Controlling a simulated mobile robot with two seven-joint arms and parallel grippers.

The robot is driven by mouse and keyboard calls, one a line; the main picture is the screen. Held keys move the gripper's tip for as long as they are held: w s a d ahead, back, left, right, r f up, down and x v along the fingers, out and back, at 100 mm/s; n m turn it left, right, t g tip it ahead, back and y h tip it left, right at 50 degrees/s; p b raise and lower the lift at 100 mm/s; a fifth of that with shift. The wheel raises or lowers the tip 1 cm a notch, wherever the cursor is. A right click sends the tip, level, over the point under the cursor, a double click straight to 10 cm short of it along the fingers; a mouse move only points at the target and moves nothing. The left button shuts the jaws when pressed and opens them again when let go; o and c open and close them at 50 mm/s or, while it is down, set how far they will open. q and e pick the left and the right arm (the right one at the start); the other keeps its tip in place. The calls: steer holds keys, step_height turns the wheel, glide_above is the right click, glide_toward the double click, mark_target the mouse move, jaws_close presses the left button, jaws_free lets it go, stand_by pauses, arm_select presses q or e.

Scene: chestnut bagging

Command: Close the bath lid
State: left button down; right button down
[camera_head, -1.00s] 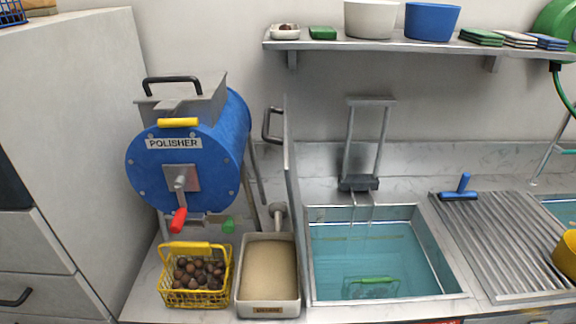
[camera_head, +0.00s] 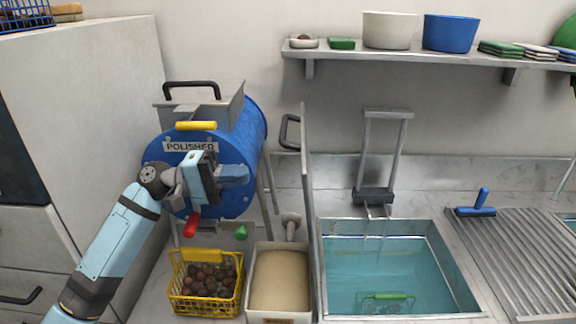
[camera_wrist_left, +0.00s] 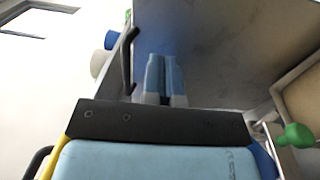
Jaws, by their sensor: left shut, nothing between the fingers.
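The bath lid (camera_head: 307,190) is a thin grey panel standing upright, nearly edge-on, along the left side of the water-filled bath (camera_head: 440,262). Its dark handle (camera_head: 288,132) sticks out to the left near the top. In the left wrist view the lid (camera_wrist_left: 230,50) is a broad grey face, with the handle (camera_wrist_left: 128,60) left of the fingers. My left gripper (camera_head: 246,174) is in front of the polisher, left of and lower than the handle, pointing right toward the lid. Its fingers (camera_wrist_left: 164,72) are together and empty, apart from the handle. My right gripper is not in view.
The blue polisher (camera_head: 240,125) stands behind my left arm. A yellow basket of chestnuts (camera_head: 205,308) and a sand-coloured tray (camera_head: 252,290) sit below it. A green-handled basket (camera_head: 385,297) is in the bath. A ribbed drainboard (camera_head: 515,240) lies right of the bath.

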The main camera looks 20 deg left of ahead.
arm_select(q)
steer(key=r+p+x, duration=0.1)
steer(key=p+x, duration=0.2)
steer(key=x, duration=0.6)
steer(key=shift+w+d+r, duration=0.25)
steer(key=shift+d, duration=0.05)
